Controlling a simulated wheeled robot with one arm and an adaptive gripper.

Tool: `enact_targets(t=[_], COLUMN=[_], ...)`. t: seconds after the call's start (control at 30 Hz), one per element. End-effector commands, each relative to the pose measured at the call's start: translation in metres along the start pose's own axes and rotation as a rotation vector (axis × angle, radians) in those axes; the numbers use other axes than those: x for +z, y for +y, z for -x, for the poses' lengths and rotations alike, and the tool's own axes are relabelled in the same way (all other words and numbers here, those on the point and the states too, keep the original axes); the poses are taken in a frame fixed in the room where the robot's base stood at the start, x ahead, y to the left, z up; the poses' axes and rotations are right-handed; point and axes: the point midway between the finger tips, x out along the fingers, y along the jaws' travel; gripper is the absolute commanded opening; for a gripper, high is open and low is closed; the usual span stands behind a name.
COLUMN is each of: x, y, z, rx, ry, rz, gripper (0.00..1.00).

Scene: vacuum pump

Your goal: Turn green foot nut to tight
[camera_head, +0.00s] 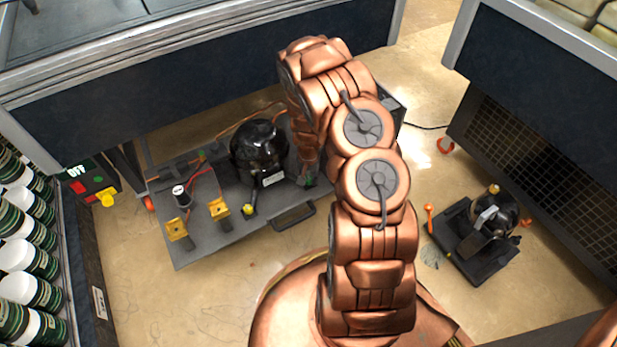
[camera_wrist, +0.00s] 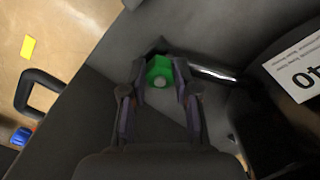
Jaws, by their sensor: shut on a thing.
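In the head view my copper-coloured arm covers most of this spot. The black pump (camera_head: 258,148) stands on its grey base plate (camera_head: 215,240) to the left of my arm. I cannot tell from these views how tight the nut is.
A silver rod (camera_wrist: 213,73) lies just right of the nut in the wrist view. A black handle (camera_head: 294,216) sticks out at the plate's front edge. Yellow brackets (camera_head: 218,208) stand at left. A smaller pump unit (camera_head: 478,238) stands on the floor at right.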

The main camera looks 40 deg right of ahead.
Motion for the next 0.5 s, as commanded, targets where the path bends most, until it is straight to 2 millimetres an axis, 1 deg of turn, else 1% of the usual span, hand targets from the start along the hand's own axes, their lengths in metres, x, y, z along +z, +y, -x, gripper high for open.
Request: enact_targets(t=[0.27,0.5], x=[0.0005,0.0005], y=[-0.0001,-0.0003], z=[0.0011,0.0000], rx=[0.001,0.001], ry=[-0.002,-0.002], rz=[-0.164,-0.385], gripper=[0.00,0.00])
